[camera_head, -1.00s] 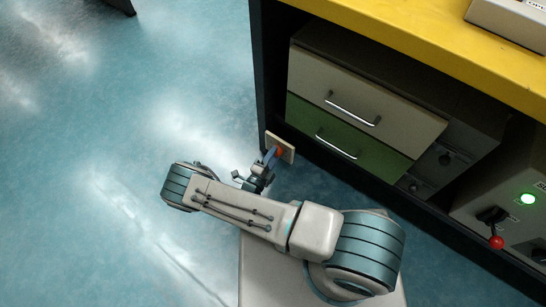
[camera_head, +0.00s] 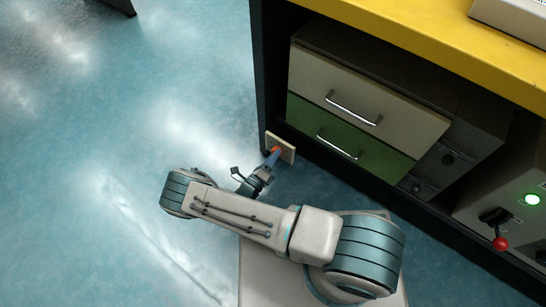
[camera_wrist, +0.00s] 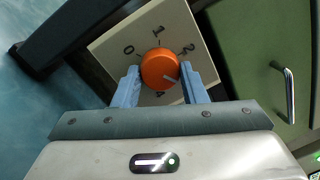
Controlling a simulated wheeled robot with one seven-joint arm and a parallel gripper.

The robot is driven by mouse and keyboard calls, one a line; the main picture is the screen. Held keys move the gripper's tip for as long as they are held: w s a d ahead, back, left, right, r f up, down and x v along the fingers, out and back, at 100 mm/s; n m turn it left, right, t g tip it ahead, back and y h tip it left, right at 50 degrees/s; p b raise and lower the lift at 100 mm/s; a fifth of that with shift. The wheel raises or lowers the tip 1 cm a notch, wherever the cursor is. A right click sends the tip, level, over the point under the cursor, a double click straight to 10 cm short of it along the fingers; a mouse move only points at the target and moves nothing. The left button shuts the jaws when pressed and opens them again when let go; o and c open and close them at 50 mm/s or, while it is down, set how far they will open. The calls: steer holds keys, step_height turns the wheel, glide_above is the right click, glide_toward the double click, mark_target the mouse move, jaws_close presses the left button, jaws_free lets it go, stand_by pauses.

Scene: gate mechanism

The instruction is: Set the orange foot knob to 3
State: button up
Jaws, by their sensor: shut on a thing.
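The orange foot knob (camera_wrist: 160,67) sits on a square cream plate (camera_wrist: 112,42) in the wrist view. Printed figures ring it: 0 at left, 1 at top, 2 at upper right, and a partly covered one below. The place between 2 and the lower figure is behind my right finger. A pale pointer mark on the knob points to the lower right, toward that finger. My gripper (camera_wrist: 160,72) is shut on the knob, one blue finger on each side. In the head view the knob (camera_head: 276,150) shows small beyond my gripper (camera_head: 272,158).
The plate is low beside a dark bench leg (camera_head: 263,90). A drawer unit with a green lower drawer (camera_head: 310,125) and metal handles is close to its right. A red-tipped lever (camera_head: 500,243) and green lamp (camera_head: 532,199) are farther right. Open floor lies left.

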steer(key=shift+a, duration=0.2)
steer(key=o, duration=1)
steer(key=shift+c, duration=0.2)
steer(key=shift+d, duration=0.1)
steer(key=p+v, duration=0.3)
steer(key=v, duration=1.1)
steer(key=shift+d, duration=0.1)
